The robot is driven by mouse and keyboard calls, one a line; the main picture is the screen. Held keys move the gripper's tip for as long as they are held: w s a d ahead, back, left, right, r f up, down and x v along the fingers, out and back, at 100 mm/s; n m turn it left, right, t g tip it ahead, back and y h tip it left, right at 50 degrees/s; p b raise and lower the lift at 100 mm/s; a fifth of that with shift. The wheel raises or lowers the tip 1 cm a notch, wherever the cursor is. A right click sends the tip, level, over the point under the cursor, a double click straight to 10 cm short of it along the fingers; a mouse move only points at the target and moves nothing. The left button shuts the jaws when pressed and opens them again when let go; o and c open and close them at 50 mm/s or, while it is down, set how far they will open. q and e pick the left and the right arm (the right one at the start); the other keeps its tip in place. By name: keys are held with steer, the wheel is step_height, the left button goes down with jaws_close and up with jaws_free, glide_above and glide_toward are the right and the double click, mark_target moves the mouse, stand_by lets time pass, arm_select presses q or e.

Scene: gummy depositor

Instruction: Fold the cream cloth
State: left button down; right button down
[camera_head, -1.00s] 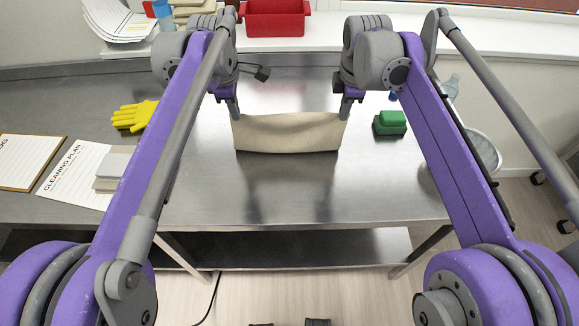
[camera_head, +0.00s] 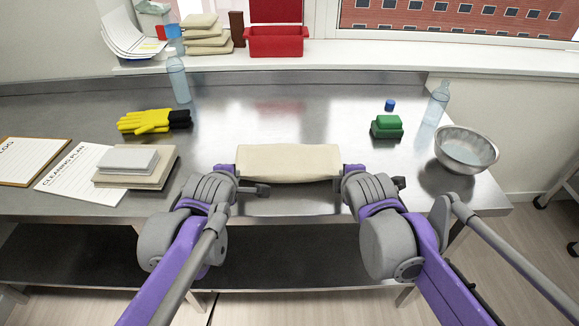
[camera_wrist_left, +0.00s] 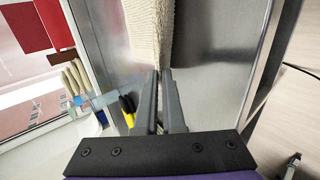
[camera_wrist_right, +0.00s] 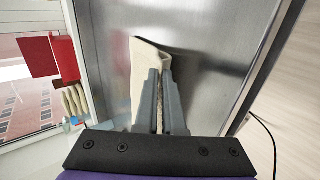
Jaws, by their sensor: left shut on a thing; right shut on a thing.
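The cream cloth (camera_head: 288,162) lies as a folded strip across the front middle of the steel table in the head view. My left gripper (camera_head: 236,170) is at its left end, and my right gripper (camera_head: 343,170) is at its right end. In the left wrist view the cloth (camera_wrist_left: 151,35) runs up from between the left fingers (camera_wrist_left: 162,75), which are shut on its edge. In the right wrist view the cloth (camera_wrist_right: 145,65) shows a fold beside the right fingers (camera_wrist_right: 159,75), also shut on it. The fingertips are partly hidden in the head view.
The steel table (camera_head: 290,110) is clear behind the cloth. A green sponge (camera_head: 387,124), a bottle (camera_head: 437,102) and a metal bowl (camera_head: 466,150) stand right. A red bin (camera_head: 276,42) sits on the sill.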

arm_select(q)
steer(key=shift+s+f+t, duration=0.3)
steer(key=shift+f, duration=0.05)
arm_select(e)
steer(key=shift+s+f+t, duration=0.3)
steer(key=shift+f, duration=0.05)
arm_select(q)
steer(key=shift+w, duration=0.1)
arm_select(e)
steer(key=shift+w, duration=0.1)
arm_select(q)
steer(key=c, duration=0.7)
jaws_free()
arm_select(e)
steer(key=c, duration=0.7)
jaws_free()
arm_select(q)
steer(key=s+r, duration=0.2)
steer(key=r, duration=0.1)
steer(key=s+r, duration=0.2)
steer(key=r, duration=0.1)
steer(key=s+r, duration=0.2)
steer(key=r, duration=0.1)
arm_select(e)
steer(key=s+r, duration=0.2)
steer(key=r, duration=0.1)
steer(key=s+r, duration=0.2)
steer(key=r, duration=0.1)
steer(key=s+r, duration=0.2)
steer(key=r, duration=0.1)
